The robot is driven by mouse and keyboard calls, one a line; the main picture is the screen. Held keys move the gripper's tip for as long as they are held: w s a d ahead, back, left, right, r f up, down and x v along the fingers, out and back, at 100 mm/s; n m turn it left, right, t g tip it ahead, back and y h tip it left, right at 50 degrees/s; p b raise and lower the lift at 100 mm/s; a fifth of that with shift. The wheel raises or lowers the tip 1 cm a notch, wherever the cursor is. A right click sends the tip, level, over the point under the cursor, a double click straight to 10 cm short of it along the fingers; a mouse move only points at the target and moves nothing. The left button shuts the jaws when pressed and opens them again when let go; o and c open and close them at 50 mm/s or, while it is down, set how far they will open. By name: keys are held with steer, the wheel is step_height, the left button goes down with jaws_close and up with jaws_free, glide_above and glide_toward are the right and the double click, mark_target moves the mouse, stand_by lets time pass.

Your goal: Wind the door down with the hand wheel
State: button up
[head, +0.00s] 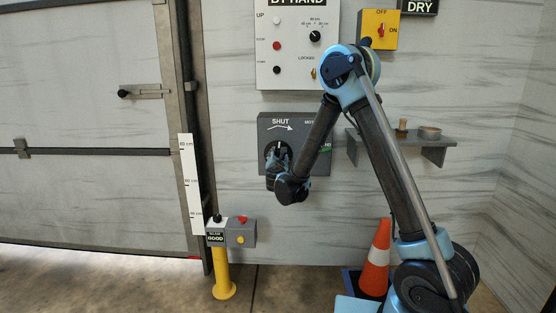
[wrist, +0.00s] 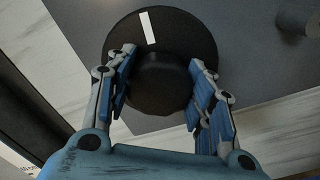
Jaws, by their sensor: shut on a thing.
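The hand wheel (wrist: 186,38) is a black disc with a white mark and a raised central knob (wrist: 160,85). The white mark points up and slightly left in the wrist view. My gripper (wrist: 162,62) has its blue fingers closed on both sides of the knob; in the head view my gripper (head: 278,157) covers most of the wheel. The wheel sits on a grey box (head: 300,122) marked SHUT with an arrow pointing right. The large grey door (head: 80,200) stands at the left, its lower edge close to the floor.
A white scale (head: 190,185) runs beside the door. A yellow post (head: 222,275) with a button box (head: 240,232) stands below left of the wheel. A control panel (head: 270,60) hangs above, a shelf (head: 420,145) right, and an orange cone (head: 376,260) stands below it.

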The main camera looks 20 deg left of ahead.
steer(key=m, duration=0.5)
steer(key=shift+w, duration=0.2)
steer(key=shift+m, duration=2.2)
steer(key=shift+w+d, duration=0.1)
steer(key=o, duration=1.1)
steer(key=shift+f, duration=0.15)
steer(key=shift+c, duration=0.2)
steer(key=shift+s, duration=0.2)
steer(key=v, duration=1.1)
steer(key=shift+s, duration=0.4)
steer(key=shift+f, duration=0.15)
